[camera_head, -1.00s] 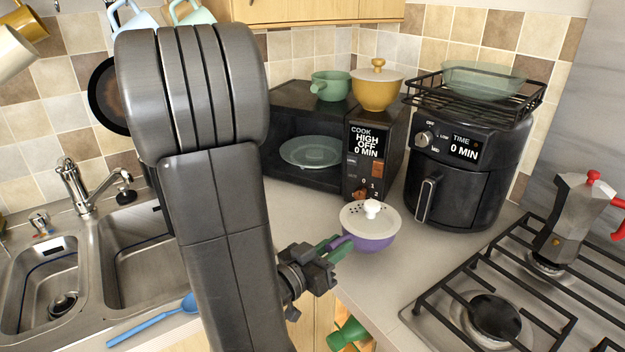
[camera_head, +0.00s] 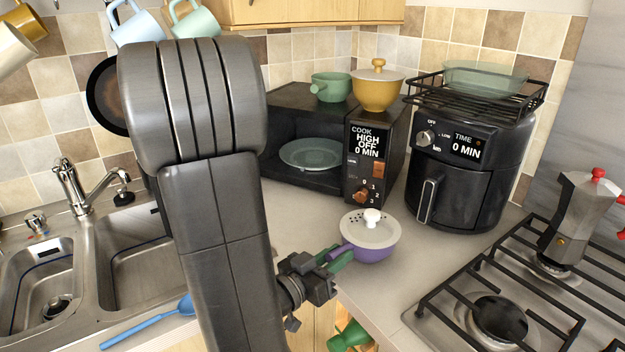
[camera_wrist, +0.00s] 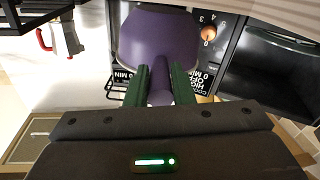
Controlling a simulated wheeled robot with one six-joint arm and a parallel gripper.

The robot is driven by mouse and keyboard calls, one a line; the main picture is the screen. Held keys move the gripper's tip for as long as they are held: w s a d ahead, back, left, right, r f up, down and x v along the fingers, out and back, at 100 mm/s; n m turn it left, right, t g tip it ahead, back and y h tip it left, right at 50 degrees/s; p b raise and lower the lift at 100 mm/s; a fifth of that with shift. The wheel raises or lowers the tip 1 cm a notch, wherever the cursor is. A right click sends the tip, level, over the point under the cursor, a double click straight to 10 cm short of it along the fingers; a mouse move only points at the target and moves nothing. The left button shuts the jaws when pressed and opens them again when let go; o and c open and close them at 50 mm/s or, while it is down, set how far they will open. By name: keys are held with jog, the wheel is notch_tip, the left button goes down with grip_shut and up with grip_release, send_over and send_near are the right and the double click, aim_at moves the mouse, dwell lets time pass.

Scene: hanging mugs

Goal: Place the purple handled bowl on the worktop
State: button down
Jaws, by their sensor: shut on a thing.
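The purple handled bowl (camera_head: 372,254) is at the front of the worktop (camera_head: 400,275), below the microwave and air fryer in the head view. A white lid with a round knob (camera_head: 373,222) sits on it. My gripper (camera_head: 336,258) is shut on the bowl's handle, with the green fingers either side of it. In the wrist view the purple bowl (camera_wrist: 160,40) is upside down in the picture, and its handle lies between the fingers (camera_wrist: 159,86). The bowl looks level. I cannot tell whether its base touches the worktop.
A black microwave (camera_head: 330,140) and an air fryer (camera_head: 458,165) stand behind the bowl. The gas hob (camera_head: 500,300) with a moka pot (camera_head: 578,215) is to the right. The sink (camera_head: 130,245) and a blue spoon (camera_head: 150,322) are to the left. Worktop around the bowl is clear.

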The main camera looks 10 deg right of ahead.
jog(key=shift+f+b, duration=0.35)
jog(key=shift+f, duration=0.25)
jog(key=shift+f, duration=0.3)
jog(key=c, duration=0.9)
grip_release()
jog(key=shift+o, duration=0.2)
jog(key=v, duration=1.4)
jog(key=shift+b, duration=0.3)
jog(key=shift+w+d, duration=0.1)
jog(key=shift+d, duration=0.1)
jog(key=x, duration=1.2)
jog(key=shift+w+d, duration=0.15)
